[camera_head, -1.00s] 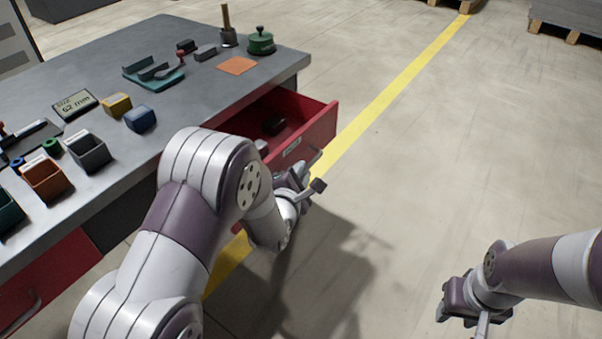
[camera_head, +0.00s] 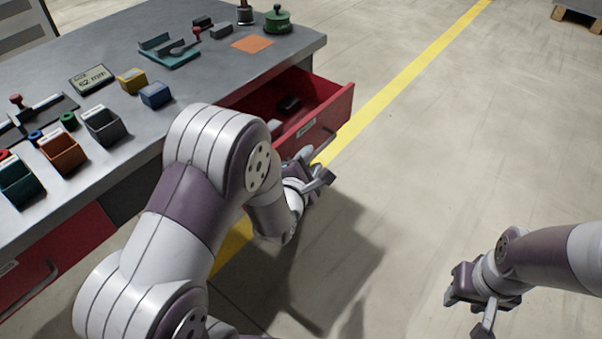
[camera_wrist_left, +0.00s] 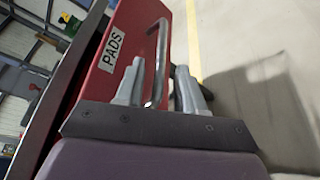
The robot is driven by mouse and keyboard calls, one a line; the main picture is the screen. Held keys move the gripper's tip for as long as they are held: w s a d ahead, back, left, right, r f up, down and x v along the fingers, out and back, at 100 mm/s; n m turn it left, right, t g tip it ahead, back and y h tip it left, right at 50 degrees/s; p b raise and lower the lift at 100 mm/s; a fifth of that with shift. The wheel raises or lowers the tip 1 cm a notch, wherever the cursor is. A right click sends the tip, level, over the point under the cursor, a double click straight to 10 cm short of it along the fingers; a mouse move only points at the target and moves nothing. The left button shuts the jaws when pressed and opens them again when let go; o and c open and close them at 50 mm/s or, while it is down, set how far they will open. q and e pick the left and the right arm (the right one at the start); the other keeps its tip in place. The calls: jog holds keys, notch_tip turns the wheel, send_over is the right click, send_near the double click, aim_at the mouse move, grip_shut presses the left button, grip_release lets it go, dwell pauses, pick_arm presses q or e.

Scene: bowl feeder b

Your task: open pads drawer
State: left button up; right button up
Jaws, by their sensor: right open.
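The red pads drawer (camera_head: 325,122) stands pulled out from the grey bench, with a dark item inside. Its front carries a PADS label, also clear in the left wrist view (camera_wrist_left: 112,48). The metal handle (camera_wrist_left: 157,62) lies between the spread fingers of my left gripper (camera_wrist_left: 163,85), closer to the left finger, with a gap on the right. In the head view my left gripper (camera_head: 318,178) is just in front of the drawer front, partly hidden by my arm. My right gripper (camera_head: 470,315) is open and empty above the floor at right.
The bench top (camera_head: 205,85) holds several small bins, a teal fixture (camera_head: 168,52), a green round item (camera_head: 277,20) and an orange pad (camera_head: 253,44). Another red drawer (camera_head: 60,255) is at lower left.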

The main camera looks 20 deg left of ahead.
pick_arm(q)
jog(key=p+v, duration=0.1)
jog(key=v, duration=0.8)
jog(key=shift+s+p, duration=0.3)
